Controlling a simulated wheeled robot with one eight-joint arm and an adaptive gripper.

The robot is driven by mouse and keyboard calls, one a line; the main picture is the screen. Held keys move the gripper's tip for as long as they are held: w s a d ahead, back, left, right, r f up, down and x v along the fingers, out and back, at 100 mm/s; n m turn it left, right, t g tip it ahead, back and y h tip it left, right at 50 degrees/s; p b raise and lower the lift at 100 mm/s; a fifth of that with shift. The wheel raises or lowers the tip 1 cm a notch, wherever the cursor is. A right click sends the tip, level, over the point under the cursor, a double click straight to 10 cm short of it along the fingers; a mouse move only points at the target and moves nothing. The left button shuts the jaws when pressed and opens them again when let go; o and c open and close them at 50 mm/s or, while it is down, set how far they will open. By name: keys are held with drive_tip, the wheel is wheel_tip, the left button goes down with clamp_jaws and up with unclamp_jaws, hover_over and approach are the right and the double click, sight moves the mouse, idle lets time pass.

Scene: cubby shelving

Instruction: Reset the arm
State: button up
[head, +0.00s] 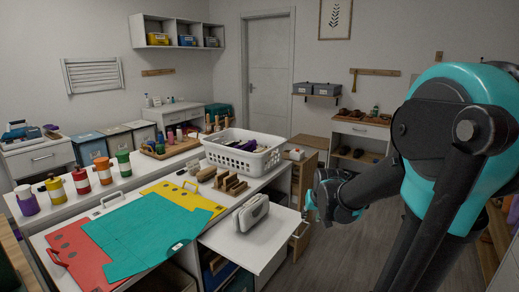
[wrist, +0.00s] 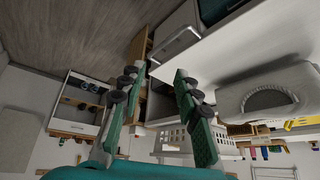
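My arm, teal and dark grey, fills the right side of the head view, bent at the elbow. My gripper (head: 311,201) hangs at its end, in front of the white counter's right end. Only a little teal of its fingers shows there. In the wrist view my gripper (wrist: 156,82) has its two green fingers spread apart, with nothing held between them. The wrist picture is turned over, with the floor at the top. A grey case (head: 252,213) stands on a white ledge (head: 272,252) left of my gripper; the case also shows in the wrist view (wrist: 268,99).
A white basket (head: 243,160) and wooden racks (head: 230,184) stand on the counter. Teal (head: 150,232), red (head: 75,257) and yellow boards lie at the front, near coloured jars. The floor (head: 345,250) beyond is clear.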

drive_tip(key=s+f+g, duration=0.1)
drive_tip(key=s+f, duration=0.3)
drive_tip(key=s, duration=0.5)
drive_tip(key=s+f+n+g, duration=0.1)
drive_tip(key=s+f, duration=0.3)
drive_tip(key=s, duration=0.5)
drive_tip(key=shift+s+d, duration=0.2)
drive_tip(key=shift+s, duration=0.15)
